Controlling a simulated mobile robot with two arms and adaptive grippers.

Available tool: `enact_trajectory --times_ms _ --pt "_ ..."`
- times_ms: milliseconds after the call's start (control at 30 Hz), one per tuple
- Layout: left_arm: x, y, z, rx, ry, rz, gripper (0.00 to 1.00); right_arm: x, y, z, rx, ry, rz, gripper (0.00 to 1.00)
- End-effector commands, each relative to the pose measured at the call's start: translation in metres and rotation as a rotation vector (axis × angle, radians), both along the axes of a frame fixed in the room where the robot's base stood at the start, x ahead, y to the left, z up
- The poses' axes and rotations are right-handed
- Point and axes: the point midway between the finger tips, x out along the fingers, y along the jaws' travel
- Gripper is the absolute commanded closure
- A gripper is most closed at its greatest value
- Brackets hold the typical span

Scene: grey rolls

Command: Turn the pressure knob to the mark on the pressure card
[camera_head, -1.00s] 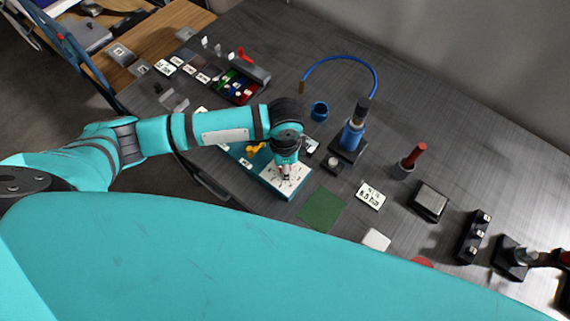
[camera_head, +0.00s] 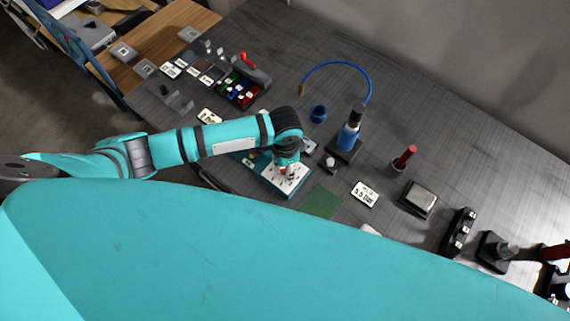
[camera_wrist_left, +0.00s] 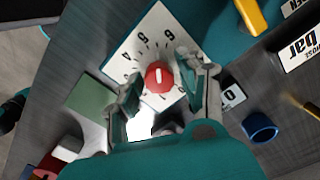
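The red pressure knob (camera_wrist_left: 158,76) sits on a white dial plate (camera_wrist_left: 140,40) with black numbers and tick marks. The knob has a pale pointer line. The plate also shows in the head view (camera_head: 296,183) on a teal unit. My left gripper (camera_wrist_left: 158,86) is over the dial, its fingers on either side of the knob, with gaps visible; it also shows in the head view (camera_head: 286,170). A white card (camera_head: 364,194) on the table carries a number that looks like 5.5, too small to be sure. My right gripper is not in view.
A green mat (camera_head: 320,202) lies beside the dial unit. Black fixtures (camera_head: 459,232) line the right. My teal body part blocks the foreground.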

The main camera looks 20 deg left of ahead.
Motion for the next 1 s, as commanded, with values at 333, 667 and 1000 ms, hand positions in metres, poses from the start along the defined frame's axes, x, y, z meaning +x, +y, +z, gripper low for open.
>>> enact_trajectory --times_ms 333,667,1000 --pt "0.000 0.000 0.000 0.000 0.001 -0.001 0.48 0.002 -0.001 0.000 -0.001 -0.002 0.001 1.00" --pt "0.001 0.000 0.049 -0.001 -0.003 -0.002 0.48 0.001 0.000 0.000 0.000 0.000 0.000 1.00" --pt "0.001 0.000 0.110 -0.001 -0.002 -0.001 0.48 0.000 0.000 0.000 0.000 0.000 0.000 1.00"
